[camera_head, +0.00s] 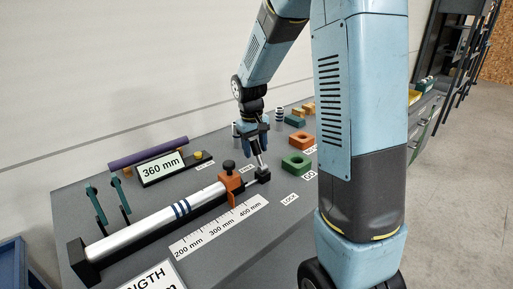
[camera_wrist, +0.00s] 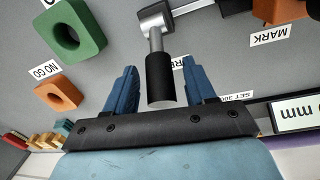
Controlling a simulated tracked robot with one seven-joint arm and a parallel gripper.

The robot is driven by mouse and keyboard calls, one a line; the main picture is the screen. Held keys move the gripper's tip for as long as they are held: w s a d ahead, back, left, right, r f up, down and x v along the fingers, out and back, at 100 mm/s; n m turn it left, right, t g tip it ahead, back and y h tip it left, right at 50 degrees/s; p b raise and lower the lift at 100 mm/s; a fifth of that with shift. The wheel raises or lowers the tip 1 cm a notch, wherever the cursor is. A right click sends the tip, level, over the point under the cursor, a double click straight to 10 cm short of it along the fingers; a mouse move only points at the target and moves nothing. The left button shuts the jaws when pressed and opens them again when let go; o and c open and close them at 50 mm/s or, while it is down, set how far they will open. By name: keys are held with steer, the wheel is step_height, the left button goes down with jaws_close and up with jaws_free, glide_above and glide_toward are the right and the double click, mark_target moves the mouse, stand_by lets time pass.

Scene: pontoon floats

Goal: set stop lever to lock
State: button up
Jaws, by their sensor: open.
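The stop lever (camera_head: 260,161) has a silver stem on a small dark pivot block at the end of the rail, and it leans up toward my gripper (camera_head: 257,133). In the wrist view, the lever's black grip (camera_wrist: 160,76) lies between the two blue fingers of my open gripper (camera_wrist: 159,72). Gaps show on both sides of the grip, so the fingers look apart from it. A LOCK label (camera_head: 290,199) lies on the bench, in front and to the right of the pivot block. A partly hidden label (camera_wrist: 177,62) lies beside the grip in the wrist view.
An orange clamp block (camera_head: 231,184) with a black knob stands on the rail beside the silver tube (camera_head: 154,230). A green ring block (camera_head: 298,163) sits right of the lever. A 360 mm display (camera_head: 161,167) stands behind the rail. The bench front right is clear.

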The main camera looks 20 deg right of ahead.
steer(key=shift+f, duration=0.15)
jaws_close()
stand_by(0.5)
steer(key=shift+d, duration=0.15)
